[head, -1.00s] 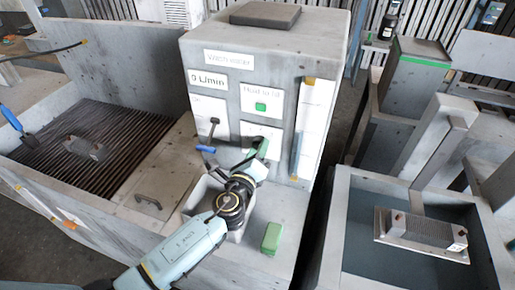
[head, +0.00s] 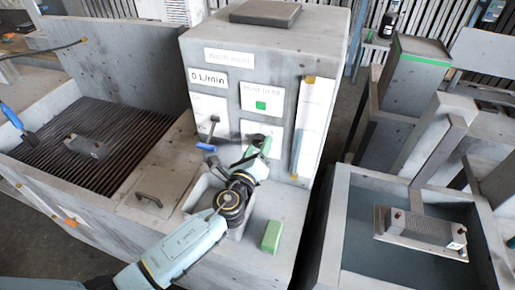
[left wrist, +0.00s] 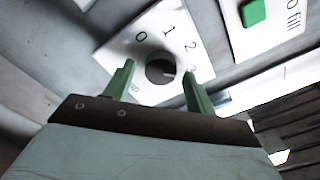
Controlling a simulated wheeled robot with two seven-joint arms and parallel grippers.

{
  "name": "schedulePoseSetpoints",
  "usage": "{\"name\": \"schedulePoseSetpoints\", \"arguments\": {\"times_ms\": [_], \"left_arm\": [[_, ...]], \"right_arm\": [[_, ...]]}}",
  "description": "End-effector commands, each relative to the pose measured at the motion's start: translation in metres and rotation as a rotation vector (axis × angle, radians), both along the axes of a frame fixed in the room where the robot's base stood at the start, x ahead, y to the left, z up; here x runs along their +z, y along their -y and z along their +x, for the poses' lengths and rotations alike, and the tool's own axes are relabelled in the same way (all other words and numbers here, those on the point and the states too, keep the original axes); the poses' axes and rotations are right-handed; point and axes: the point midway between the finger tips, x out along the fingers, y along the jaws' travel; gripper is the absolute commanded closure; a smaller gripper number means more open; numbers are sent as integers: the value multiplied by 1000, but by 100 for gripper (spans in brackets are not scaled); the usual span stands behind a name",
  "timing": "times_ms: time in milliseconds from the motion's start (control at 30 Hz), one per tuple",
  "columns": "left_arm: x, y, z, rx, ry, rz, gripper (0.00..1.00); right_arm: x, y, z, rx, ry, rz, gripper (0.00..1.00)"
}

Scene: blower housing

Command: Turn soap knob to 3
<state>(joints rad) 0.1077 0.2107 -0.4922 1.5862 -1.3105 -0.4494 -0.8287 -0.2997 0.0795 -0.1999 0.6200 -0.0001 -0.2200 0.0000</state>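The soap knob (left wrist: 160,69) is a dark round knob on a white dial plate (left wrist: 150,45) in the left wrist view. The digits 0, 1 and 2 read clearly along the plate's upper side, with another mark beside the right finger. A pale mark on the knob points right, roughly toward that side. My left gripper (left wrist: 158,70) is open, its green fingers on either side of the knob with small gaps visible. In the head view my left gripper (head: 258,148) is at the lower white panel of the grey housing (head: 225,67) and hides the knob. My right gripper is out of view.
A blue-handled lever (head: 206,146) is close left of my gripper. A green button (head: 261,105) is above it. A green block (head: 271,236) lies on the ledge below. A ridged grey block (head: 420,232) sits in the right-hand basin. A display reads 0 L/min.

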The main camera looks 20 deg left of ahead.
Motion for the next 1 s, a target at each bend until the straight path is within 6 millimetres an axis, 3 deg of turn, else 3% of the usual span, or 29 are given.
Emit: {"name": "schedulePoseSetpoints", "arguments": {"times_ms": [233,367,700,1000], "left_arm": [[0,0,-3,0,0,-1,44],[-1,-1,-17,-1,-2,-2,44],[-3,-3,-91,-1,-4,-1,44],[-1,-5,-130,0,-1,-1,44]], "right_arm": [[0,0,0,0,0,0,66],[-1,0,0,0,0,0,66],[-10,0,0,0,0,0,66],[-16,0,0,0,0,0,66]]}}
